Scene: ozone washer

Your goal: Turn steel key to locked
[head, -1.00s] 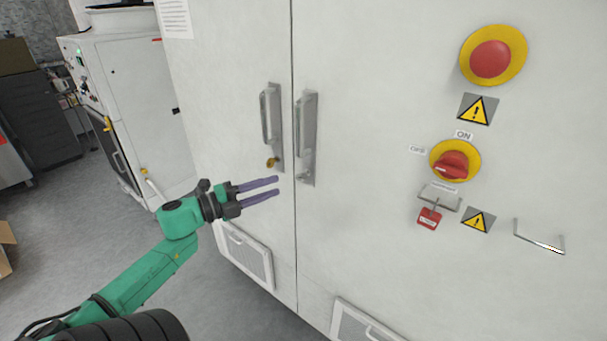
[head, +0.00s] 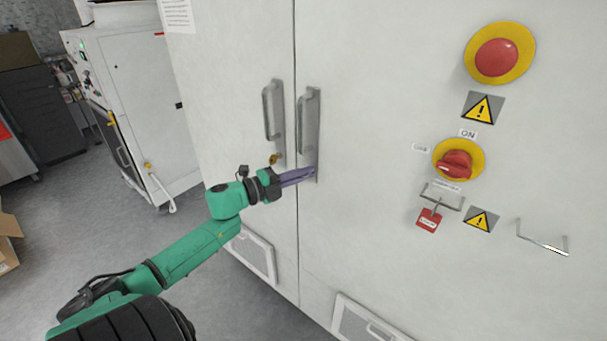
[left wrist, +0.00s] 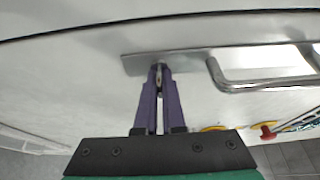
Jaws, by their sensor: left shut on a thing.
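My left gripper (head: 311,171) reaches the lower end of the steel handle plate (head: 311,135) on the right cabinet door. In the left wrist view its purple fingers (left wrist: 159,70) are nearly together on the small steel key (left wrist: 158,77) at the end of the plate. The fingers hide most of the key, so I cannot tell its angle. A brass key (head: 274,158) sits at the lower end of the left door's handle plate (head: 281,115), just behind the gripper. My right gripper is not in view.
To the right on the cabinet are a red emergency button (head: 495,57), a red rotary switch (head: 455,165), a red padlock tag (head: 428,220) and a wire handle (head: 541,238). A white machine (head: 130,100) stands at the left. Grey floor is clear at lower left.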

